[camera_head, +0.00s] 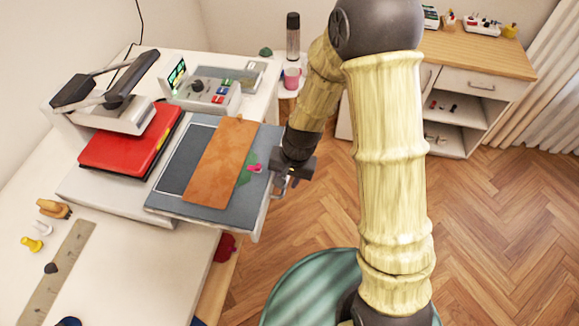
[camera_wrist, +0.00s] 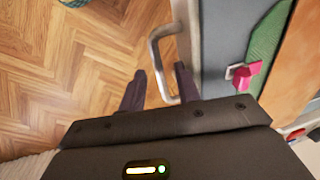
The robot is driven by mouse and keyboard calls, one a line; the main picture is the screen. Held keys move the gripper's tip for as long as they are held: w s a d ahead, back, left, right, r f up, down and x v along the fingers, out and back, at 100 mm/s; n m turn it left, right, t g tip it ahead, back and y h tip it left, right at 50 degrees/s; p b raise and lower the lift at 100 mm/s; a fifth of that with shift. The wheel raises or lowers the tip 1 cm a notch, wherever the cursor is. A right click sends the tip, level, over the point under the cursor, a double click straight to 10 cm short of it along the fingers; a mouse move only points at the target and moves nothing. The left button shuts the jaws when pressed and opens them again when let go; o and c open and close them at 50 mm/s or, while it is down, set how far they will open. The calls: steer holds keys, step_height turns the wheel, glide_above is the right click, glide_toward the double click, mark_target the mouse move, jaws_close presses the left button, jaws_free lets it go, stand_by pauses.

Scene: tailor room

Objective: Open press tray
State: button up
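The heat press (camera_head: 118,185) stands on the white table with a red upper plate (camera_head: 130,142). Its tray (camera_head: 172,188), with a dark grey pad, projects to the right of the red plate. A brown leather piece (camera_head: 217,160) lies on the tray, with green and pink material at its right edge. A metal handle (camera_head: 276,192) is on the tray's right end. My gripper (camera_head: 284,184) is at this handle, pointing down. In the wrist view, the open fingers of my gripper (camera_wrist: 160,74) stand on either side of the handle bar (camera_wrist: 158,72), with gaps visible.
A control box (camera_head: 205,92) with coloured buttons stands behind the tray. A pink mug (camera_head: 291,78) and dark bottle (camera_head: 293,37) are behind my arm. A ruler (camera_head: 55,275) lies at front left. Wooden floor (camera_head: 500,230) to the right is clear.

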steer(key=d+r, duration=0.3)
steer(key=r, duration=1.4)
steer(key=shift+s, duration=0.35)
steer(key=s+d+f+n+t+h, duration=0.2)
steer(key=s+d, duration=0.4)
steer(key=d, duration=0.6)
steer(key=shift+d+f, duration=0.35)
steer(key=shift+f, duration=0.25)
